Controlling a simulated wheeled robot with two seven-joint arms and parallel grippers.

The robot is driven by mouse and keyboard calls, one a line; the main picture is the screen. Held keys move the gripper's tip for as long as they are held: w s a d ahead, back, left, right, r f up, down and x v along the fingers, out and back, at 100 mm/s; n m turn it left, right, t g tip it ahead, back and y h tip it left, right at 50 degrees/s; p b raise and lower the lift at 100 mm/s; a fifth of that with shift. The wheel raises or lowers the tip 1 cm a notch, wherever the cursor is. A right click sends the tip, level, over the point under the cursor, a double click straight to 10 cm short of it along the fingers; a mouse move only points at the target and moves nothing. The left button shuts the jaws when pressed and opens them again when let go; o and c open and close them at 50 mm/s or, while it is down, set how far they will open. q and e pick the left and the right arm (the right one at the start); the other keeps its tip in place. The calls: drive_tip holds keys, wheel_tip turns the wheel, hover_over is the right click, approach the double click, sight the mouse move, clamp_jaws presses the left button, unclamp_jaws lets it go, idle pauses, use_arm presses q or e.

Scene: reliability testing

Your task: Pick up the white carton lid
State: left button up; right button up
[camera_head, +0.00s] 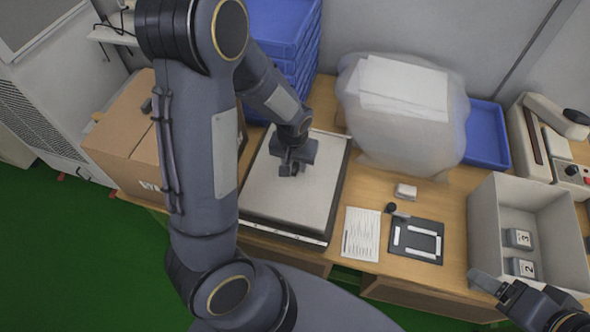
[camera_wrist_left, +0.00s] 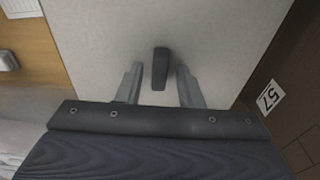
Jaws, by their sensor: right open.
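The white carton lid (camera_head: 312,205) is a flat pale panel with a dark front edge, lying on the table left of centre. In the left wrist view the lid (camera_wrist_left: 225,35) fills most of the picture, with a dark upright handle (camera_wrist_left: 160,68) on it. My left gripper (camera_head: 290,170) is over the lid's middle and hides the handle in the head view. Its fingers (camera_wrist_left: 158,85) are apart, one on each side of the handle, with gaps visible. My right gripper (camera_head: 492,287) is open at the lower right, near the grey bin.
A brown cardboard box (camera_head: 120,140) stands left of the lid, and stacked blue crates (camera_head: 285,30) stand behind it. A large translucent bag (camera_head: 405,140) stands to the right. A paper sheet (camera_head: 361,235), a black tray (camera_head: 416,255) and a grey bin (camera_head: 483,225) lie further right.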

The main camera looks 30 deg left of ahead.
use_arm(q)
clamp_jaws()
drive_tip(key=shift+r, duration=0.1)
